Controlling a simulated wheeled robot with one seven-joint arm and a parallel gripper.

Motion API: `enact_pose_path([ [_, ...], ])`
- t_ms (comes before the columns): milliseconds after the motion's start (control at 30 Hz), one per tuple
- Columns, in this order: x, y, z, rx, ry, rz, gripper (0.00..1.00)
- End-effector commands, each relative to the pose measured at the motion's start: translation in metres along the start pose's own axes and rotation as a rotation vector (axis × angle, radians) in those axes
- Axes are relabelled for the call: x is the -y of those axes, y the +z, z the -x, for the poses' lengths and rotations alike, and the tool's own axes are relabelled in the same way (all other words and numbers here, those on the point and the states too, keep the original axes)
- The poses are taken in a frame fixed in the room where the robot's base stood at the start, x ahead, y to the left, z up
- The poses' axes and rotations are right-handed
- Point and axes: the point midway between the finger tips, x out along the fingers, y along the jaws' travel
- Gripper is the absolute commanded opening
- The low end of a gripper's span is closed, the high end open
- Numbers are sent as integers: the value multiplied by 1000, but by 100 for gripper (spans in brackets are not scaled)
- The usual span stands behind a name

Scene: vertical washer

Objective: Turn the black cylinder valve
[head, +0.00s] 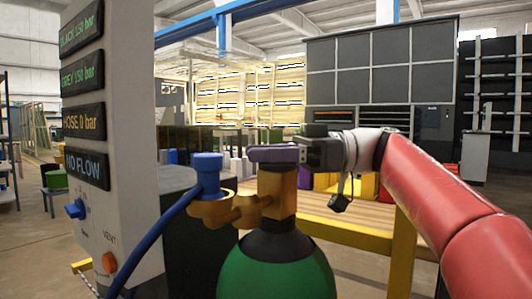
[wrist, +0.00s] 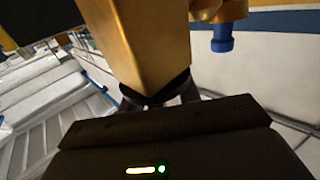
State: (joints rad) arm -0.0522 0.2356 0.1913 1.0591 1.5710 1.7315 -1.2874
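A green cylinder (head: 276,270) with a black shoulder (head: 268,246) stands upright in the lower middle of the head view. Its brass valve (head: 278,192) carries a flat purple-grey handwheel (head: 272,154) on top. The brass valve also fills the upper middle of the wrist view (wrist: 155,45). My gripper (head: 303,153) comes in level from the right, its tips at the handwheel's right edge. In the wrist view its dark fingers (wrist: 160,97) reach in by the valve's end, largely hidden by the gripper body. I cannot tell how far they are closed or whether they grip the wheel.
A blue knob (head: 208,165) on a brass fitting (head: 212,208) joins the valve's left side, with a blue hose (head: 150,243) below. A grey panel (head: 105,210) at left reads BLACK 150 bar, GREY 150 bar, HOSE 0 bar, NO FLOW. A yellow-framed table (head: 350,235) stands behind.

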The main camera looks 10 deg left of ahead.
Motion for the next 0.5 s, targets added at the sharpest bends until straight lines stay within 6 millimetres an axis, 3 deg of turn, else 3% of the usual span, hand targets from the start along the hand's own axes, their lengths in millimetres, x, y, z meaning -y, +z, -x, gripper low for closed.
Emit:
enact_pose_path([
  [67,0,0,0,0,0,0,31],
  [300,0,0,0,0,0,0,0],
  [500,0,0,0,0,2,0,0],
])
